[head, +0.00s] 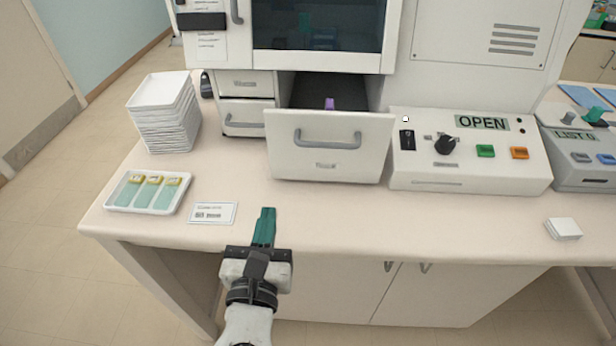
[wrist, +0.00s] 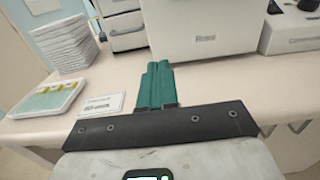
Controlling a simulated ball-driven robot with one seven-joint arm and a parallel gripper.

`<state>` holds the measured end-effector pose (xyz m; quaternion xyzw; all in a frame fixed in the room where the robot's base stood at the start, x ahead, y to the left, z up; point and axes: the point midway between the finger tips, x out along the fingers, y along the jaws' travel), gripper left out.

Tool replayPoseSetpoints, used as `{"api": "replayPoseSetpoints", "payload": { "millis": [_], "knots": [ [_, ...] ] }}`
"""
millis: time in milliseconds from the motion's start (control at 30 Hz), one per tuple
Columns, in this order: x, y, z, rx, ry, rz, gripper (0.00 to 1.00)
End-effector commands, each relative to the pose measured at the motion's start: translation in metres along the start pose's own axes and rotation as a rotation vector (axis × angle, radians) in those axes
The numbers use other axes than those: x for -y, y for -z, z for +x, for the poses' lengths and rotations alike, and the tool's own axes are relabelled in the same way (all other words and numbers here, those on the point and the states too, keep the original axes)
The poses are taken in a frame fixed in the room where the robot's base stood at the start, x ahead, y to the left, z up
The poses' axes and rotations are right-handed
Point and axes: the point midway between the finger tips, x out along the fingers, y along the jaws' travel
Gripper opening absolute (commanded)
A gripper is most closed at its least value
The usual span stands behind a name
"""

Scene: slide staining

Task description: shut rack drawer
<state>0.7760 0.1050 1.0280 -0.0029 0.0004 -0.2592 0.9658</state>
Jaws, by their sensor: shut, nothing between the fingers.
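The rack drawer (head: 328,160) is pulled out from the white machine, with a grey bar handle (head: 328,138) across its front. A small purple thing shows inside its dark opening. The lower part of the drawer front also shows in the wrist view (wrist: 200,30). My gripper (head: 265,217) has teal fingers, shut and empty. It is over the front part of the counter, below and a little left of the drawer front, and apart from it. In the wrist view the closed fingers (wrist: 157,78) point toward the drawer's lower left part.
A tray of slides (head: 148,208) and a label card (head: 212,213) lie on the left of the counter. A stack of white trays (head: 163,120) stands behind them. A control panel (head: 470,165) reading "OPEN" sits right of the drawer. The counter before the drawer is clear.

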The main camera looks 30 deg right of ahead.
Motion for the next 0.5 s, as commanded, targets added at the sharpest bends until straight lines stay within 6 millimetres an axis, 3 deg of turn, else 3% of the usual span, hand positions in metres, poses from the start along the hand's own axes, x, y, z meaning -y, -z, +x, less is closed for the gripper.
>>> {"api": "replayPoseSetpoints", "payload": {
  "millis": [33,200,333,500],
  "knots": [
    [0.019,0.007,0.002,-0.004,0.008,-0.002,0.00],
    [0.070,0.004,0.000,-0.004,0.008,-0.001,0.00],
    [0.092,-0.001,-0.004,-0.003,0.006,0.004,0.00],
    [0.099,-0.006,0.001,0.000,0.005,0.006,0.00]
  ]
}}
